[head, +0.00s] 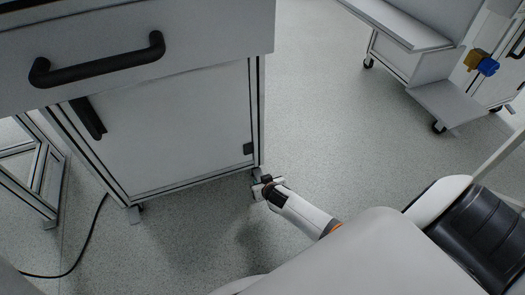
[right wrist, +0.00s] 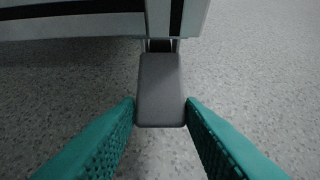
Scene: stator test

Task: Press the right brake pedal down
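The right brake pedal (right wrist: 161,85) is a grey, rounded rectangular plate under the cabinet's lower edge in the right wrist view. In the head view it shows small at the cabinet's right front corner (head: 257,172), partly covered by my gripper. My right gripper (right wrist: 161,108) is open, with one teal finger on each side of the pedal's near end. Its tips look close to the pedal's sides; I cannot tell whether they touch. In the head view the right gripper (head: 265,186) is low by that corner. My left gripper is not in view.
The white cabinet (head: 180,130) with black handles fills the left. Another small foot or pedal (head: 134,214) shows at its left corner. A black cable (head: 85,240) lies on the floor at the left. A wheeled cart (head: 410,65) stands at the upper right. The floor between is clear.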

